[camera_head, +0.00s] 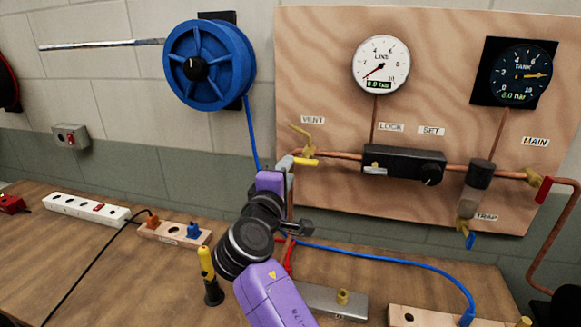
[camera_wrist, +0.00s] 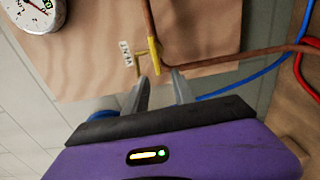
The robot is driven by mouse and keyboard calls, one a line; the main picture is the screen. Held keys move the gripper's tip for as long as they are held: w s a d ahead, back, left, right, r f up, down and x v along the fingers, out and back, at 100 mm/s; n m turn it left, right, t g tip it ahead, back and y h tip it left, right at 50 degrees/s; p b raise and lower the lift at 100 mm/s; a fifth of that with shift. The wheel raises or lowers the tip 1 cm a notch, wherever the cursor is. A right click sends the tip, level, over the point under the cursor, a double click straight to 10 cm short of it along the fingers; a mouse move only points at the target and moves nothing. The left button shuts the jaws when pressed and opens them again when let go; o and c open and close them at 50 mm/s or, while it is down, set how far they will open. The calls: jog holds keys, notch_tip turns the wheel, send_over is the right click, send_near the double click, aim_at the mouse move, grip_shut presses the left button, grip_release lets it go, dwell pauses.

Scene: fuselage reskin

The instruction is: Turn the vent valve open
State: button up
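The vent valve has a yellow handle (camera_head: 304,161) on the copper pipe, below the VENT label (camera_head: 313,120) on the wooden panel. In the wrist view the yellow handle (camera_wrist: 153,54) lies along the pipe joint, just beyond my fingertips. My gripper (camera_wrist: 160,77) is open, with its two grey fingers apart and nothing clearly between them. In the head view my gripper (camera_head: 287,163) is at the left end of the handle and partly hides the valve. Whether a finger touches the handle, I cannot tell.
A line gauge (camera_head: 381,65) reads 0.0 bar, and a dark tank gauge (camera_head: 516,73) is to its right. A black regulator (camera_head: 403,164) is right of the valve. A blue hose reel (camera_head: 209,66) hangs on the left. Blue and red hoses run below the panel.

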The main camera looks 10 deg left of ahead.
jog(key=shift+s, duration=1.1)
